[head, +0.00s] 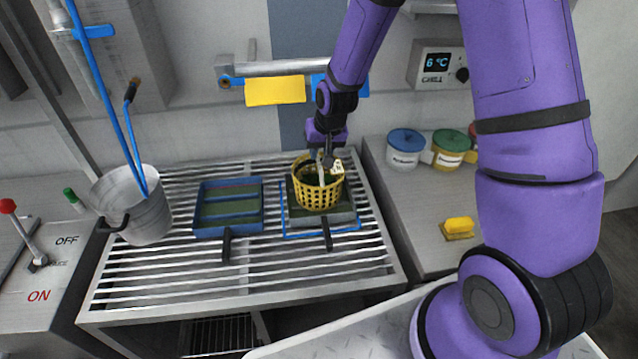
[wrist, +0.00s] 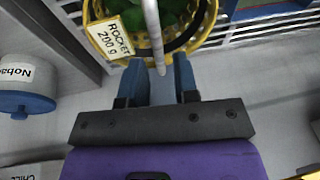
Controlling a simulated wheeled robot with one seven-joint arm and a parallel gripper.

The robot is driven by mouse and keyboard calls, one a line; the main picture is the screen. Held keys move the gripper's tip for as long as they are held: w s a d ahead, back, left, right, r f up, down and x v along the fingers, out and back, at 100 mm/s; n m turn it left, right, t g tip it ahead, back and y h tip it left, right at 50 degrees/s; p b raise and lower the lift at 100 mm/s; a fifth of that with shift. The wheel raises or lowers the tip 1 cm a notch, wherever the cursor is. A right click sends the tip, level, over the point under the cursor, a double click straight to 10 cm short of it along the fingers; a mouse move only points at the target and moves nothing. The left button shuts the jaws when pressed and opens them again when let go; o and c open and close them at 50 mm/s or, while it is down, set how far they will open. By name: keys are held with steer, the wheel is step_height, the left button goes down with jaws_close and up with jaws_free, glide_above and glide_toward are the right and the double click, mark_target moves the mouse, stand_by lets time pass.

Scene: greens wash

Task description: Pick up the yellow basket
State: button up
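The yellow basket (head: 318,196) stands upright on a grey block inside a blue outline on the slatted rack. It holds green leaves and has a white label (wrist: 110,38) reading "ROCKET 200 g" in the wrist view. My gripper (head: 326,157) is just above the basket's back rim, pointing down. In the wrist view my gripper (wrist: 158,68) has its two blue fingers apart. A pale grey bar (wrist: 153,30) runs over the basket and ends between the fingertips, with gaps on both sides. The yellow rim (wrist: 207,20) lies ahead of the fingers.
A blue tray (head: 229,224) sits left of the basket. A metal bucket (head: 138,218) with blue-handled tools stands further left. Lidded tubs (head: 405,150) and a yellow sponge (head: 459,225) are on the right counter. A rail (head: 285,69) with hanging cloths is behind. The rack's front is mostly clear.

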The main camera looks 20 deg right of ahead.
mark_target(319, 160)
steer(key=shift+x, duration=2.3)
steer(key=shift+s+d, duration=0.15)
steer(key=shift+s, duration=0.05)
steer(key=shift+c, duration=0.4)
jaws_close()
